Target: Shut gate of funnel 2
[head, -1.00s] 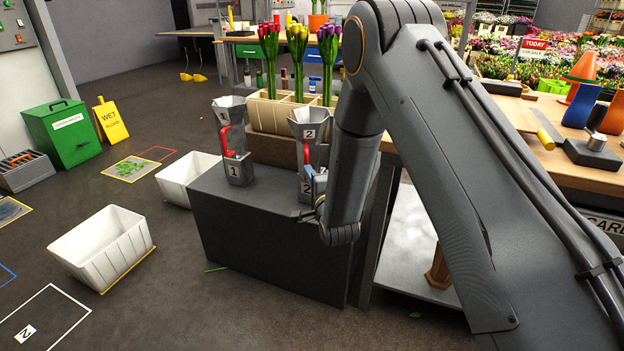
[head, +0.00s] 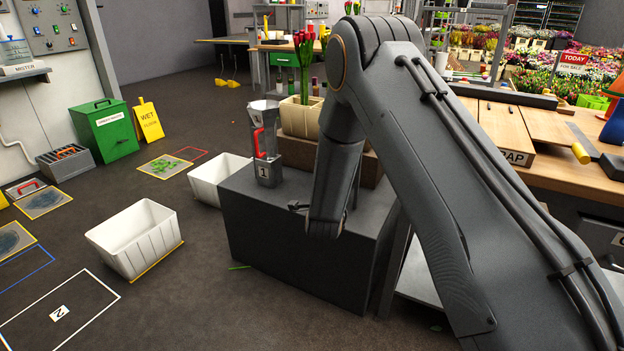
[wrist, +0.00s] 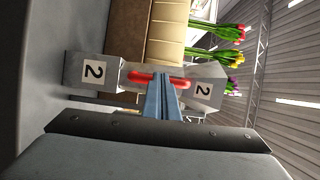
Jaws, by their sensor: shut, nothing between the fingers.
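Funnel 2 shows sideways in the wrist view, with a grey "2" block (wrist: 93,71) at the left and its flared hopper (wrist: 205,93), also marked "2", at the right. Its red gate handle (wrist: 141,77) lies between them, along the funnel's length. My gripper (wrist: 165,80) is shut and empty, its blue fingers overlapping the middle of the handle. I cannot tell whether they touch it. In the head view my arm hides funnel 2 and the fingertips. Funnel 1 (head: 267,172) stands upright on the dark block, with its own red handle (head: 259,143).
The dark block (head: 290,245) carries the funnels. A cream planter (head: 299,118) with tulips (head: 304,65) stands behind. White bins (head: 135,240) sit on the floor at left. A wooden bench (head: 548,168) is at right. Open floor lies in front and left.

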